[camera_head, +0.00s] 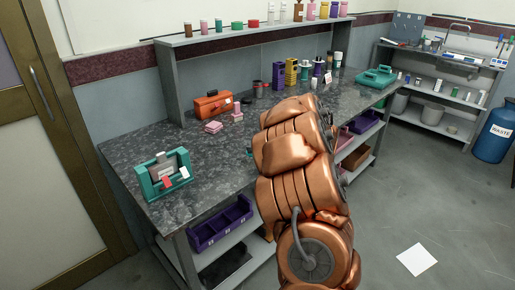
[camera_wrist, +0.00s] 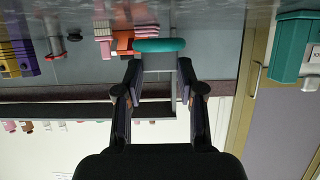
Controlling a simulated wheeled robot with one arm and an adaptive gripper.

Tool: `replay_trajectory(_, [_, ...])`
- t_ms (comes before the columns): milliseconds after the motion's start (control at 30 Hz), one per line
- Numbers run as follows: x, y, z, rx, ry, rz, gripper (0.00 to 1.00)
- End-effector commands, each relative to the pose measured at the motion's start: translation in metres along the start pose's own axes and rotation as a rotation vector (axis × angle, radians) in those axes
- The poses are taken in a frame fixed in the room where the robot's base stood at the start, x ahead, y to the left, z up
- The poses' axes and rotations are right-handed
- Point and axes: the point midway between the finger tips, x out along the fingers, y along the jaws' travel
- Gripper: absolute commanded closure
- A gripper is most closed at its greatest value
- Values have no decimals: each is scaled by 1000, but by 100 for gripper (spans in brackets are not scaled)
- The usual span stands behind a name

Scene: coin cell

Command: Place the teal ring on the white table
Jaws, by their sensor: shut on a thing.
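In the wrist view, which looks upside down, the teal ring (camera_wrist: 160,45) shows edge-on as a rounded bar at the fingertips. My gripper (camera_wrist: 159,64) is shut on it, with the two black fingers at either side. The ring appears close to the grey marbled counter surface; I cannot tell whether it touches. In the head view my copper arm hides the gripper, and a small teal bit (camera_head: 249,152) shows at the arm's left edge, probably the ring. No table that is clearly white shows in either view.
The grey marbled counter (camera_head: 120,155) holds an orange toolbox (camera_head: 213,105), pink blocks (camera_head: 213,127), a teal caddy (camera_head: 162,176), several bottles and a teal tray (camera_head: 376,77). A white square (camera_head: 416,260) lies on the open floor at right.

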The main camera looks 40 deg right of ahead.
Motion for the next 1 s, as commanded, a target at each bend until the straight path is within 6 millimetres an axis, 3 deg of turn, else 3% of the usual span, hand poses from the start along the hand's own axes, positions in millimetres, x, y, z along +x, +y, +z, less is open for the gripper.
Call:
replay_trajectory(300, [28,30,-8,-1,1,1,77])
replay_trajectory(667, [38,42,-11,-1,2,0,77])
replay_trajectory(833, [48,41,15,2,0,0,77])
replay_trajectory(1000, [51,41,22,-1,1,2,77])
